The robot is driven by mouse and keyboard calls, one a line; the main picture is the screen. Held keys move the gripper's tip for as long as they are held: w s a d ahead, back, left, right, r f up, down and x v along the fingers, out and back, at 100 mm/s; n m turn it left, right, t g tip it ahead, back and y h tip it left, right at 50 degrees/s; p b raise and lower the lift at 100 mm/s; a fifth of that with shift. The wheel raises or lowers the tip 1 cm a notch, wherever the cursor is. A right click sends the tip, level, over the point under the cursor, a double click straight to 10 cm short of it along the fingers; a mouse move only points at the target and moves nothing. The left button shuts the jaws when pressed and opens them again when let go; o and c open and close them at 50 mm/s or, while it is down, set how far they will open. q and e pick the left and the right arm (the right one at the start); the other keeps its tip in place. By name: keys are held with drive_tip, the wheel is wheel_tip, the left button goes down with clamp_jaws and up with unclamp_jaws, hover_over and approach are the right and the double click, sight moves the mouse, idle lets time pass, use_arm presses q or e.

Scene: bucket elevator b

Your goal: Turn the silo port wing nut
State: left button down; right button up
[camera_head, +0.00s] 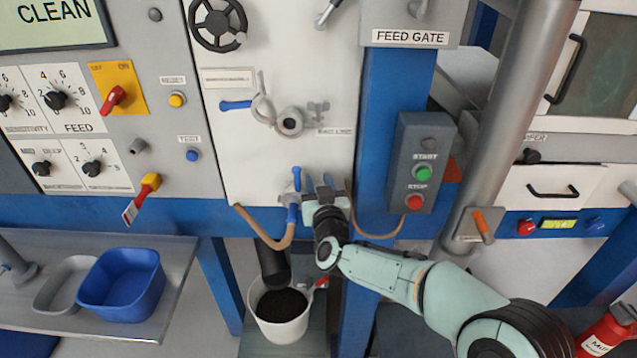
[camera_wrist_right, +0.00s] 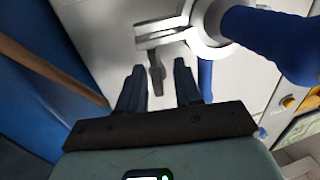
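The lower port fitting (camera_head: 297,188) is grey with blue levers, low on the white panel. In the wrist view its grey clamp (camera_wrist_right: 160,32) and thick blue lever (camera_wrist_right: 268,40) are close ahead. A small grey tab (camera_wrist_right: 157,74), which looks like the wing nut, sticks out from the clamp between the fingertips. My right gripper (camera_wrist_right: 158,82) is open, one finger on each side of the tab with gaps visible. In the head view my right gripper (camera_head: 326,188) is just right of the fitting and partly hides it. My left gripper is out of view.
Above is a "BAG LINE" port (camera_head: 290,122) with its own grey wing nut (camera_head: 319,107). A white bucket (camera_head: 280,328) of dark material stands below. A start/stop box (camera_head: 418,162) is to the right.

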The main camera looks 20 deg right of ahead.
clamp_jaws()
drive_tip(key=shift+w+a+r+h+p, duration=0.1)
drive_tip(key=shift+h+p, duration=0.2)
drive_tip(key=shift+p, duration=0.2)
drive_tip(key=m+h+p, duration=0.2)
drive_tip(key=m+g+h+p, duration=0.1)
drive_tip(key=h+p, duration=0.1)
drive_tip(key=h, duration=0.1)
drive_tip(key=shift+r+m+g, duration=0.1)
drive_tip(key=shift+m+g, duration=0.2)
drive_tip(key=shift+m, duration=0.1)
drive_tip(key=shift+m+g+h+p, duration=0.3)
drive_tip(key=shift+m+h+p, duration=0.15)
drive_tip(key=shift+h, duration=0.15)
drive_tip(key=shift+f, duration=0.2)
unclamp_jaws()
